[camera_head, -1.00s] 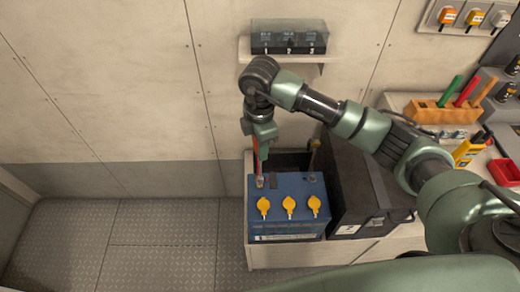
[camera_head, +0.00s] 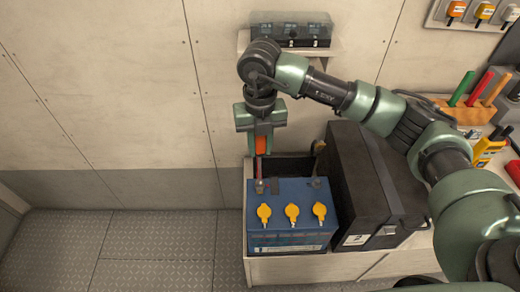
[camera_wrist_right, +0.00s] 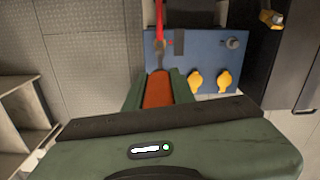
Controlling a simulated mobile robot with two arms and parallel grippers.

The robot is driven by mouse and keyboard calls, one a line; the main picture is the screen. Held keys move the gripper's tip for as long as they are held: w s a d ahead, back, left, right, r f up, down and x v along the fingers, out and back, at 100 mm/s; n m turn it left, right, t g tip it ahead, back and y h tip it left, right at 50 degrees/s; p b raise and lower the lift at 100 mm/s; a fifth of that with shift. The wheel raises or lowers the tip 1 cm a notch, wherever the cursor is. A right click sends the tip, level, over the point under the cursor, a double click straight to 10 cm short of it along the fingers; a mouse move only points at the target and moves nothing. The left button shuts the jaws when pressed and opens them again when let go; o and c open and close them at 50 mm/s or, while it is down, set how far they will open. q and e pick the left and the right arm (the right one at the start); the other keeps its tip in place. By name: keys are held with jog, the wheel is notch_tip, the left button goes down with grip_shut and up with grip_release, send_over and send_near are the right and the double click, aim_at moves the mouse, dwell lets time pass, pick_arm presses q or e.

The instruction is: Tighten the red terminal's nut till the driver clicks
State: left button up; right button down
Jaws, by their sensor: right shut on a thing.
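The blue battery (camera_head: 288,195) stands in a light box, with yellow caps on its front top edge. Its red terminal (camera_head: 260,186) is at the back left; a red cable (camera_wrist_right: 160,16) reaches that corner in the right wrist view. My right gripper (camera_head: 261,133) is above it, shut on the orange handle of the driver (camera_head: 262,146), which also shows in the wrist view (camera_wrist_right: 158,90). The driver hangs roughly upright, its shaft toward the terminal. Whether its tip sits on the nut I cannot tell; the nut is too small to make out. My left gripper is not in view.
A large black case (camera_head: 370,190) stands close on the battery's right. The other, grey terminal (camera_wrist_right: 232,43) is at the battery's back right. A shelf with a clear-lidded box (camera_head: 290,30) is on the wall behind. An orange rack (camera_head: 470,110) holds coloured-handled tools. Floor plates at left are clear.

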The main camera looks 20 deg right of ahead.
jog(key=shift+f+b, duration=0.2)
jog(key=shift+b, duration=0.1)
dwell(0.9)
jog(key=shift+f, duration=0.2)
jog(key=shift+f+b, duration=0.3)
jog(key=shift+b, duration=0.1)
